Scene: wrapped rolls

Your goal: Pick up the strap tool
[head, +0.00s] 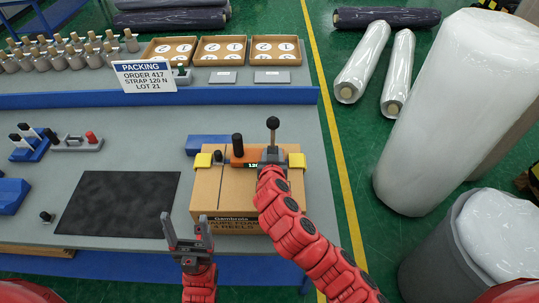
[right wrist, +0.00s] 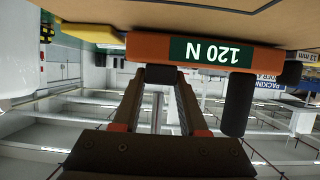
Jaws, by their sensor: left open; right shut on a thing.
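The strap tool (head: 238,158), with an orange body, black knob, lever with a black ball top and a small green display, lies on top of a cardboard box (head: 205,195). My right gripper (head: 271,160) is at its right part, shut on it; the fingertips are largely hidden by my arm. In the right wrist view the tool (right wrist: 150,48) appears upside down with a "120 N" label, and the fingers (right wrist: 160,85) reach its dark underside in the picture, a grey rod between them. My left gripper (head: 186,226) is open and empty, in front of the box's left side.
Yellow corner pieces (head: 203,160) sit on the box edges. A black mat (head: 115,203) lies left. A blue rail (head: 180,97) with a packing sign (head: 144,76) crosses behind. Large wrapped rolls (head: 450,110) stand right, beyond the yellow floor line.

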